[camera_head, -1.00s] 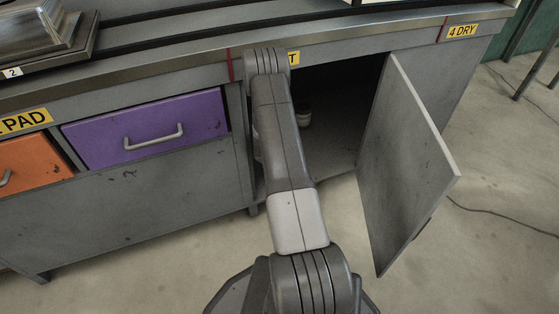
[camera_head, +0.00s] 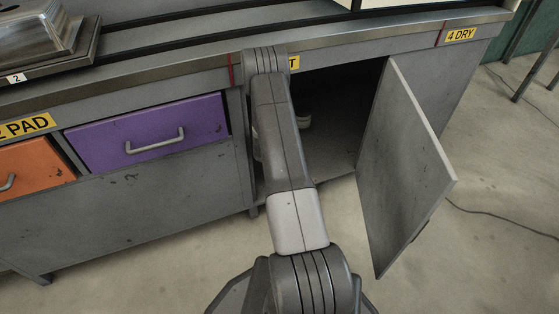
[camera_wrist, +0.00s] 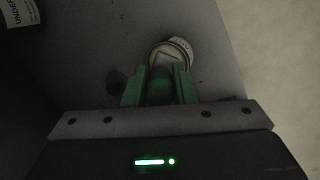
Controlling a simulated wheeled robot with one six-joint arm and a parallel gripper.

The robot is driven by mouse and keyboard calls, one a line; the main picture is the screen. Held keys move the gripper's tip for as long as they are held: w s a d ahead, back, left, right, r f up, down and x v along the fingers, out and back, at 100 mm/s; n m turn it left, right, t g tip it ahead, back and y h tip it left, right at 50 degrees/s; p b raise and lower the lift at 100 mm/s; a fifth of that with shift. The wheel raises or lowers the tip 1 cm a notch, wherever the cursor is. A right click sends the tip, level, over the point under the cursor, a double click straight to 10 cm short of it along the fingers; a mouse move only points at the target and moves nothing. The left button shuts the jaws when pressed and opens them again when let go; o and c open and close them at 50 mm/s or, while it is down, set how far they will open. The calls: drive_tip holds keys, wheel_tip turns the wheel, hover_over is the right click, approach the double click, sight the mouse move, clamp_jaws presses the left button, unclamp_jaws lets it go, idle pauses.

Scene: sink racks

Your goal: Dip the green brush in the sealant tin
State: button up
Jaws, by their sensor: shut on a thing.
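In the wrist view my gripper (camera_wrist: 160,76) has its green fingers shut on the green brush (camera_wrist: 158,92), whose rounded dark green handle shows between them. The pale brush end (camera_wrist: 163,62) points away from me and overlaps the mouth of a round open tin (camera_wrist: 180,44) with a pale label. I cannot tell whether the brush end is inside the tin or above it. The tin's label is too small to read. In the head view my gripper is hidden behind my arm, which reaches into the open cabinet.
Another tin (camera_wrist: 20,12), labelled "UNDER…", stands at the upper left of the wrist view. The cabinet door (camera_head: 405,165) hangs open on the right. The purple drawer (camera_head: 148,132) and orange drawer (camera_head: 35,167) on the left are shut. The counter edge (camera_head: 180,68) runs above.

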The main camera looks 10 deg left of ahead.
drive_tip(key=shift+r+p, duration=1.8)
drive_tip(key=shift+r, duration=0.8)
